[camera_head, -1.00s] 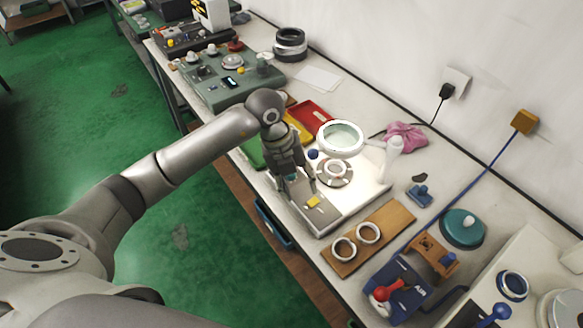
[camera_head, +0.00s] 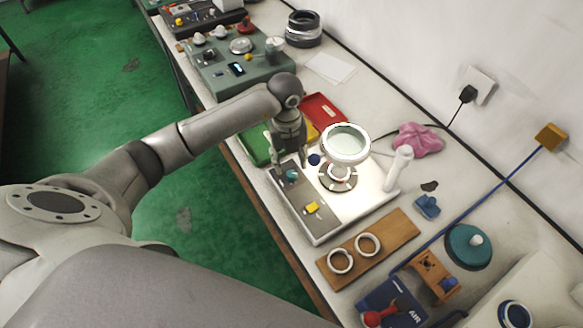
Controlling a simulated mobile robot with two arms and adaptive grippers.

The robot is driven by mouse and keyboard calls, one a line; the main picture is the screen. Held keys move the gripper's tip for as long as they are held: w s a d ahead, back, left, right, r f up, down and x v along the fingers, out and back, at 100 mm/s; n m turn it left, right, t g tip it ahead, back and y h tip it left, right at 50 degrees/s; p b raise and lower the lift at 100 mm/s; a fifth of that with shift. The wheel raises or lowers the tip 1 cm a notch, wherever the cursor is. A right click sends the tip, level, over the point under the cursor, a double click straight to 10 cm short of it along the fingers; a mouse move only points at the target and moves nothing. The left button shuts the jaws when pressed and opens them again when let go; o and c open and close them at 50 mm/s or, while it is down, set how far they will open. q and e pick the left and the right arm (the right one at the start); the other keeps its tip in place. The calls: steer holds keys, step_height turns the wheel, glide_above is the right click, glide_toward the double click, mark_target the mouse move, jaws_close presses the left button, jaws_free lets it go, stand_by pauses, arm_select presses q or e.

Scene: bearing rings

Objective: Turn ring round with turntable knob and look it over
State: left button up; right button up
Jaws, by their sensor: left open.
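A pale ring (camera_head: 341,172) lies on the round turntable (camera_head: 338,186) of the white lit inspection stand, partly behind the magnifier lens (camera_head: 346,141). The stand's grey panel carries a teal knob (camera_head: 292,174) and a yellow switch (camera_head: 312,208). A dark blue ball-shaped knob (camera_head: 314,159) stands beside the turntable's left edge. I cannot tell which knob turns the turntable. My left gripper (camera_head: 291,166) points down, open, its fingers either side of the teal knob in the picture. I cannot tell whether they touch it. My right gripper is out of view.
Two pale rings (camera_head: 340,261) lie on a wooden board (camera_head: 393,236) in front of the stand. Red (camera_head: 322,108), yellow and green trays lie behind the gripper. A white post (camera_head: 398,168) and pink cloth (camera_head: 417,140) are to the right.

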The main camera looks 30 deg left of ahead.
mark_target(291, 173)
arm_select(q)
step_height(291, 173, down, 5)
steer(key=shift+w+d+f+p, duration=0.1)
steer(key=shift+w+f+p, duration=0.1)
steer(key=shift+p, duration=0.25)
steer(key=shift+f, duration=0.45)
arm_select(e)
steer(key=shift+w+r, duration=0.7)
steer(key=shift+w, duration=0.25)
arm_select(q)
steer(key=shift+c, duration=0.3)
jaws_close()
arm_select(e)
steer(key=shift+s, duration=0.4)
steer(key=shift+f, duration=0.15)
